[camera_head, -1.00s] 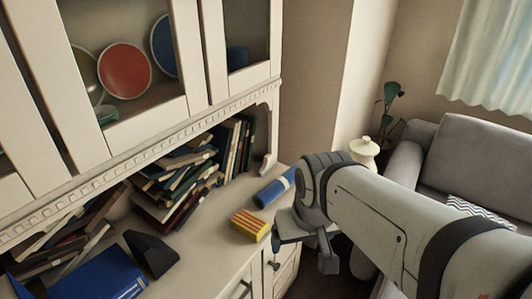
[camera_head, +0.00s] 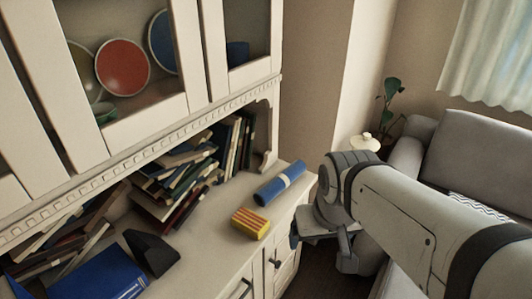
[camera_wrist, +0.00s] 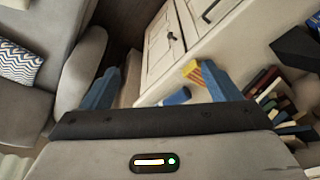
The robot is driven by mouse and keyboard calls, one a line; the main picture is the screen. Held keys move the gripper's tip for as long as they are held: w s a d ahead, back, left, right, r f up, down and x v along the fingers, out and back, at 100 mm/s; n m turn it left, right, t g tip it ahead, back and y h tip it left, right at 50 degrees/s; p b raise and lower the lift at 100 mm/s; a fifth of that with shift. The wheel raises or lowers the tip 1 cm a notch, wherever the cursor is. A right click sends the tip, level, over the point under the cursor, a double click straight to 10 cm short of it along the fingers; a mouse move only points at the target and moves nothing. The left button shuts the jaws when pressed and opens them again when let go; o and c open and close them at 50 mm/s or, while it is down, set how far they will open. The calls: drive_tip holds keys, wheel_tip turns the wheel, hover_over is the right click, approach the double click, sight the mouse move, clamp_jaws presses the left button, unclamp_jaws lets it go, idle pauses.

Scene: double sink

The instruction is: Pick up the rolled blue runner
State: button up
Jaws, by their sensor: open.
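The rolled blue runner (camera_head: 280,185) is a blue cylinder with a pale band around it. It lies on its side on the cabinet's cream counter (camera_head: 213,232), near the right end. In the wrist view the runner (camera_wrist: 177,97) shows between my blue fingers, nearer the right one and partly cut off by it or the gripper body. My gripper (camera_head: 322,243) is open and empty, off the counter's right edge and apart from the runner. It also shows in the wrist view (camera_wrist: 158,78), with its fingers spread wide.
A yellow-and-red striped box (camera_head: 250,223) lies just left of the runner. Leaning books (camera_head: 180,178) and a black wedge-shaped object (camera_head: 152,252) stand farther left. The glass-door upper cabinet (camera_head: 140,70) overhangs the counter. A grey sofa (camera_head: 470,160) is at right.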

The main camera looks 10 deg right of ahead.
drive_tip(key=shift+w, duration=0.1)
drive_tip(key=shift+c, duration=0.3)
drive_tip(key=m+h+b, duration=0.2)
drive_tip(key=m+b, duration=0.4)
drive_tip(key=b, duration=0.2)
hover_over(281, 177)
drive_tip(key=s, duration=1.2)
wheel_tip(281, 177, down, 9)
drive_tip(key=w+f, duration=0.3)
drive_tip(key=w+a+f+m+b, duration=0.1)
drive_tip(key=w+f, duration=0.2)
drive_tip(key=w, duration=0.1)
drive_tip(key=w+a+f+m+h, duration=0.1)
drive_tip(key=w+f, duration=0.2)
drive_tip(key=shift+w+a+t+b, duration=0.1)
drive_tip(key=shift+w+t+b, duration=0.05)
drive_tip(key=shift+t+b, duration=0.2)
drive_tip(key=shift+w+f, duration=0.35)
drive_tip(key=shift+f, duration=0.25)
drive_tip(key=x, duration=0.3)
drive_tip(key=d+x, duration=0.1)
drive_tip(key=x, duration=0.3)
drive_tip(key=shift+s+r+p, duration=0.1)
drive_tip(key=shift+s+p, duration=0.15)
drive_tip(key=shift+p, duration=0.05)
drive_tip(key=shift+c, duration=0.3)
